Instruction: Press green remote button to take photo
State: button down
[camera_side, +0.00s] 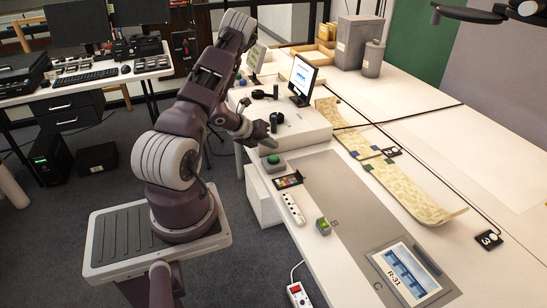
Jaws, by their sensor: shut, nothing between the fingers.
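A round green button (273,159) sits on a small grey box at the left edge of the white table. A smaller box with a yellow-green top (322,225) stands further forward, beside the grey mat. I cannot tell for certain which of the two is the remote button. My gripper (269,142) is shut and empty, pointing down just behind and above the round green button. It looks apart from the button, but the exact gap is hard to judge. A print marked R-31 (408,276) lies on the front of the mat.
A colour chart (289,180) and a white power strip (292,208) lie along the table's left edge. A long patterned strip (385,165) curves across the table. A small screen (302,78) and headphones stand behind my gripper. The grey mat (345,205) is mostly clear.

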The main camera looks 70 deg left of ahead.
aim_at(271, 158)
jog(key=shift+f, duration=0.85)
dwell(1.4)
jog(key=shift+f, duration=0.45)
jog(key=shift+f, duration=0.5)
dwell(0.5)
jog(key=shift+r, duration=0.95)
jog(key=shift+r, duration=2.5)
